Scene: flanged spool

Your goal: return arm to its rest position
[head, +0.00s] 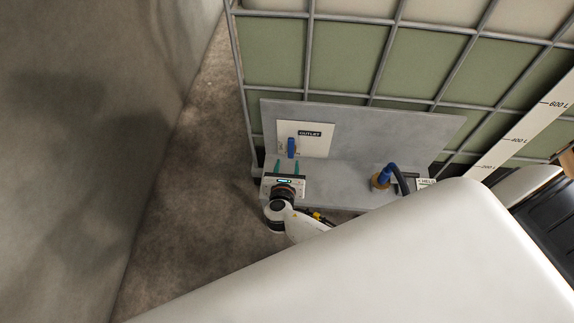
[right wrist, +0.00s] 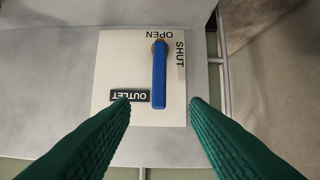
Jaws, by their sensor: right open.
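My right gripper (head: 287,167) is over the grey ledge in front of the outlet plate, its two green fingers pointing at the plate. In the right wrist view the fingers (right wrist: 160,102) are spread apart with nothing between their tips. The blue valve handle (right wrist: 159,75) shows beyond and between them, apart from both. In the head view the handle (head: 291,147) stands upright on the cream plate (head: 316,146) marked OUTLET. The wrist view shows the plate upside down, with OPEN and SHUT lettering near one end of the handle. My left gripper is not in view.
A caged green tank (head: 335,55) with a litre scale (head: 530,125) stands behind the grey panel (head: 400,130). A blue fitting (head: 389,172) with a dark hose stands right of the gripper on the ledge. Bare floor (head: 185,180) lies to the left, bounded by a wall (head: 80,120).

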